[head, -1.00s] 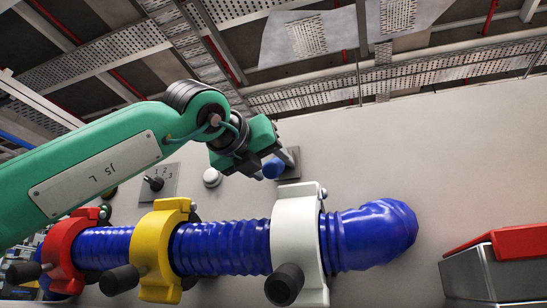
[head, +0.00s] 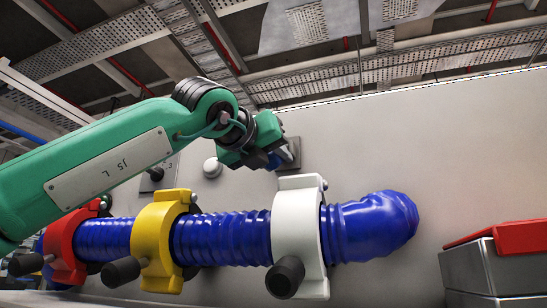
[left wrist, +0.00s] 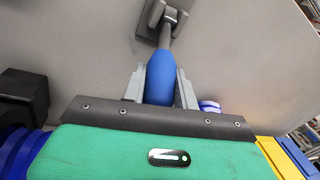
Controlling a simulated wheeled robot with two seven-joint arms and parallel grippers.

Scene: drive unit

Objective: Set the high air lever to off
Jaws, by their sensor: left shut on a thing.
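The lever has a blue handle (left wrist: 160,78) on a grey metal stem (left wrist: 168,36), which comes out of a square base plate (left wrist: 150,22) on the wall. In the head view the base plate (head: 294,146) shows just right of my left gripper (head: 282,158). The blue handle (head: 273,162) is mostly hidden there by the gripper. In the left wrist view the two grey fingers of my left gripper (left wrist: 160,88) stand on either side of the handle and are shut on it. Any lever markings cannot be read. My right gripper is out of view.
Below the lever runs a thick blue corrugated hose (head: 225,238) with red (head: 66,245), yellow (head: 160,235) and white (head: 297,225) clamps. A round white button (head: 212,167) and a dial (head: 155,174) are to the left. A red-topped metal box (head: 495,265) stands at the right.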

